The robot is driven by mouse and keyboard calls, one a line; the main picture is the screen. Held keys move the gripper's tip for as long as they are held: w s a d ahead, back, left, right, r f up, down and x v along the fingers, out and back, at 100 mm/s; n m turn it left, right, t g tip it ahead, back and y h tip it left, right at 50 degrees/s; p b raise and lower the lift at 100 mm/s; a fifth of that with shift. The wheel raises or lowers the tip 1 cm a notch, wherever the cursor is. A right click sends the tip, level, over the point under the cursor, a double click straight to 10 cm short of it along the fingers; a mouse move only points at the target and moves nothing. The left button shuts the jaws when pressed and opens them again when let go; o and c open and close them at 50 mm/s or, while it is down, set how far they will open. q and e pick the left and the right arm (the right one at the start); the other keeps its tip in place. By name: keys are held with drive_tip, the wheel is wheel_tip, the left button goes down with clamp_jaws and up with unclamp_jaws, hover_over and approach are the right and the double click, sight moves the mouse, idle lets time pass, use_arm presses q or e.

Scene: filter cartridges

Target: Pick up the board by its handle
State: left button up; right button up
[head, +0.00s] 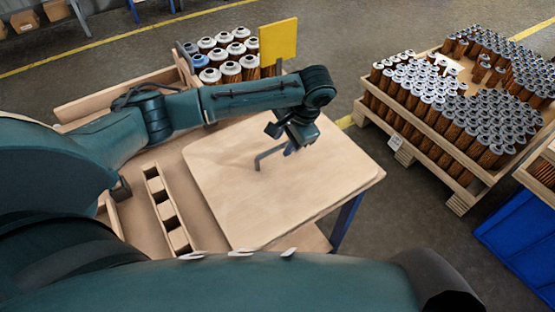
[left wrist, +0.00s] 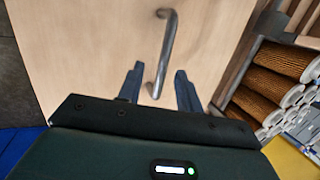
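The board (head: 235,205) is a pale wooden panel with rounded corners, lying flat on the workbench. It also fills much of the left wrist view (left wrist: 95,45). Its handle (head: 268,157) is a grey metal bar; in the left wrist view the handle (left wrist: 166,50) runs lengthwise from the top toward my fingers. My left gripper (head: 290,150) is over the board at the handle's right end. In the left wrist view the left gripper (left wrist: 155,85) is open, with one blue finger on each side of the handle's near end. Whether the fingers touch it I cannot tell. My right gripper does not show.
A crate of filter cartridges (head: 230,68) with a yellow panel (head: 278,40) stands behind the board. A pallet full of cartridges (head: 430,110) is at the right. A slotted wooden rack (head: 160,200) lies left of the board. A blue bin (head: 515,245) is at the lower right.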

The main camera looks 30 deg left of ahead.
sight(278, 147)
use_arm(q)
drive_tip(key=x, duration=0.4)
drive_tip(key=shift+a+f, duration=0.2)
drive_tip(key=shift+a, duration=0.15)
clamp_jaws()
idle(1.0)
drive_tip(key=shift+r, duration=0.15)
